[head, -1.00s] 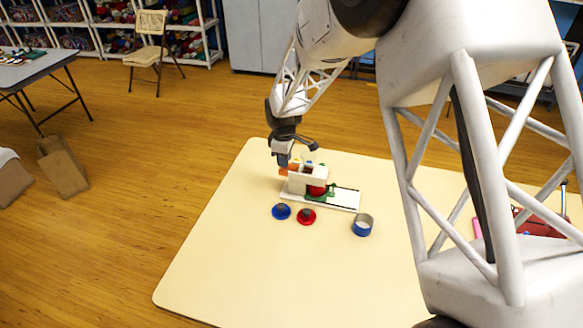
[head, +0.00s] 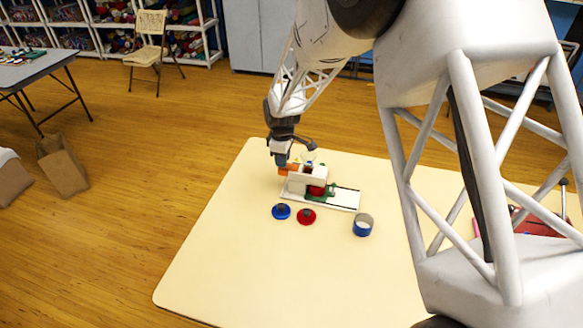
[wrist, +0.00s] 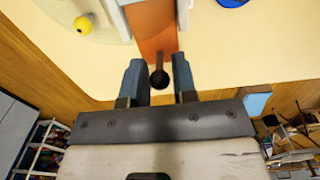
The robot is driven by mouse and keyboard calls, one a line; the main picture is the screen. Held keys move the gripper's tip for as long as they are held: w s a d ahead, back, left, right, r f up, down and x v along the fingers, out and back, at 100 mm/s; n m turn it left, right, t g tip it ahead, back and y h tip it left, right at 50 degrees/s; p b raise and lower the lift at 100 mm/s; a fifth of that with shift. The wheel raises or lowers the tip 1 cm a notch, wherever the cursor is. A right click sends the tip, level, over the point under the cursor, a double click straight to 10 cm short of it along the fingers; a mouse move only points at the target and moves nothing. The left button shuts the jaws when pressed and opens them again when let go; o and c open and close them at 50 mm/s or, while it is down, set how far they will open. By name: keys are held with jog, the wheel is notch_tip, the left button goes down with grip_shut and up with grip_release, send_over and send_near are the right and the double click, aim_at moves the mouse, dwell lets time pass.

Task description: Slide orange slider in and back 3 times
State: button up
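The orange slider (head: 289,168) sticks out of the left side of a white block (head: 308,180) on a white base. In the wrist view the orange slider (wrist: 152,28) runs from the top edge toward my gripper and has a round black knob (wrist: 160,78) at its near end. My gripper (head: 281,164) is at the slider's outer end. In the wrist view the two blue-grey fingers of my gripper (wrist: 160,84) stand on either side of the knob, very close to it. I cannot tell whether they touch it. The slider's inner part is hidden in the block.
A blue disc (head: 281,211), a red disc (head: 306,216) and a blue ring (head: 362,225) lie in front of the base on the cream table (head: 250,265). The table's front left is clear.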

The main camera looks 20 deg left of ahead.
jog(key=shift+o, duration=1.2)
jog(key=shift+r, duration=3.75)
jog(key=shift+d, duration=0.1)
jog(key=shift+c, duration=0.2)
